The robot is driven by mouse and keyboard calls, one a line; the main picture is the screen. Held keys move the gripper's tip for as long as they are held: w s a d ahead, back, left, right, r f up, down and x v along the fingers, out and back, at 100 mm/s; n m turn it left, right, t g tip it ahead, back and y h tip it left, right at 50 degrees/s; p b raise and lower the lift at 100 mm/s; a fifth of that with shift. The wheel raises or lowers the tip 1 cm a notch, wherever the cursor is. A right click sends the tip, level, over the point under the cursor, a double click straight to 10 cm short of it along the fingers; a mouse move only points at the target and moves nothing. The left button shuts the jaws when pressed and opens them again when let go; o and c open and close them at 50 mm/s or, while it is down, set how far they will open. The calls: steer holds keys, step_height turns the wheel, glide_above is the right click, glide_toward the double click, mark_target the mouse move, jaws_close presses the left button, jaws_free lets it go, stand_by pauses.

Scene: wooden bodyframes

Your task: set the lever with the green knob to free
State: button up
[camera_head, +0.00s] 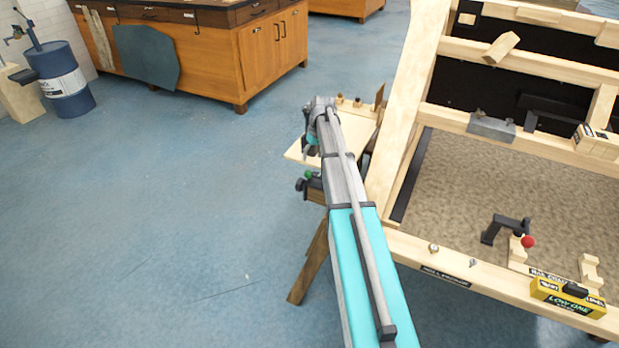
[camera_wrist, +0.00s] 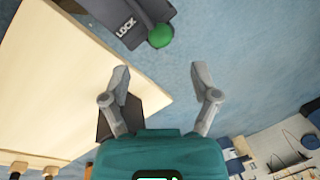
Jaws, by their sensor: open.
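The green knob (camera_wrist: 161,35) shows at the top of the wrist view, at the end of a dark lever (camera_wrist: 150,12). Beside it is a dark plate (camera_wrist: 122,30) marked LOCK. The word FREE is not visible. In the head view the green knob (camera_head: 308,174) is small, left of my arm, below a pale board. My gripper (camera_wrist: 160,80) is open and empty, its two fingers apart and pointing towards the knob without touching it. In the head view my gripper (camera_head: 311,150) is mostly hidden by my own wrist.
A pale board (camera_wrist: 60,75) lies close to my left finger. A wooden frame (camera_head: 402,110) stands right of my arm, with a red-knobbed lever (camera_head: 528,242) and a yellow box (camera_head: 568,297). Open blue floor (camera_head: 170,220) lies to the left.

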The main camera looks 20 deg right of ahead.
mark_target(309, 173)
steer(key=shift+a+f+b, duration=0.25)
steer(key=shift+f+b, duration=0.9)
steer(key=shift+f, duration=0.1)
steer(key=shift+a+f+b, duration=0.2)
steer(key=shift+f+b, duration=1)
steer(key=shift+f, duration=0.1)
steer(key=shift+a+f+b, duration=0.25)
steer(key=shift+f+b, duration=0.9)
steer(key=shift+f, duration=0.1)
jaws_close()
